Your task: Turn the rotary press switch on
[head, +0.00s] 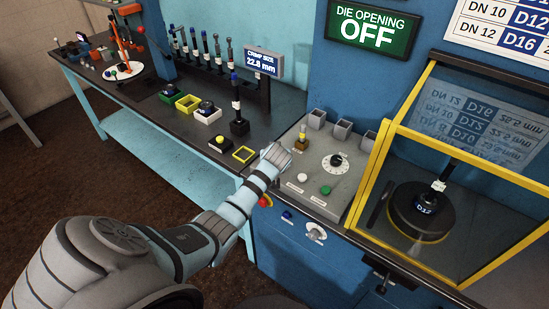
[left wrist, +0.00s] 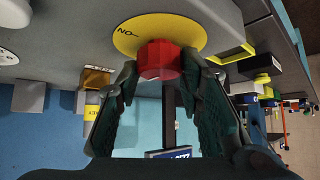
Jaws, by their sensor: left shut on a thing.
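A red knob (left wrist: 159,60) on a yellow disc (left wrist: 128,36) with dark lettering stands on the grey control panel (head: 300,205). In the left wrist view my left gripper (left wrist: 162,88) is shut on this knob, with a finger on each side. In the head view my left gripper (head: 276,157) is at the panel's left edge and hides the knob. A pale rotary switch (head: 316,232) is on the blue front below the panel. I cannot tell which of these is named the press switch. My right gripper is not in view.
The panel has a dial (head: 335,162), a white button (head: 302,178) and a green button (head: 325,190). A yellow-framed guard (head: 385,150) is at right. A green sign (head: 368,30) reads "DIE OPENING OFF". A bench (head: 150,103) with fittings stands at left.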

